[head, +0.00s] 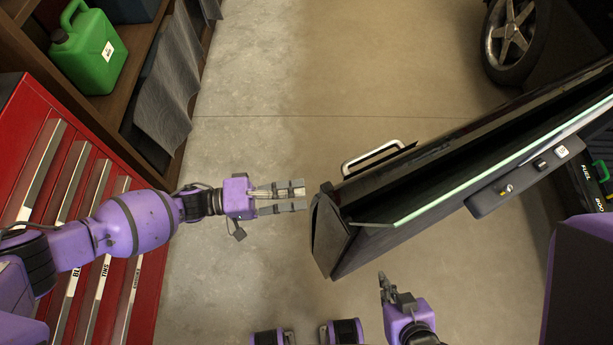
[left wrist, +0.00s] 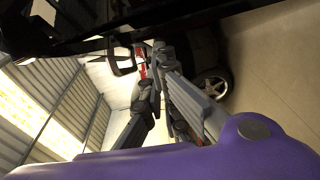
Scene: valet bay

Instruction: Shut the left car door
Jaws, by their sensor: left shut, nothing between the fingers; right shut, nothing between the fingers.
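The car door (head: 440,190) is dark, with a pale green glass edge along its top and a light handle (head: 372,156) on its outer side. It stands open, reaching from the right edge to the middle of the head view. My left gripper (head: 303,197) is shut and empty, just left of the door's free end, with a small gap apparent between them. In the left wrist view its fingers (left wrist: 190,95) point away from the camera. My right gripper (head: 383,285) is shut and empty, below the door's free end near the bottom of the head view.
A red tool chest (head: 30,125) with several drawers stands at the left, beside my left arm. Behind it a wooden shelf (head: 125,105) holds a green can (head: 88,50). A car wheel (head: 508,38) is at top right. The concrete floor (head: 290,80) between is clear.

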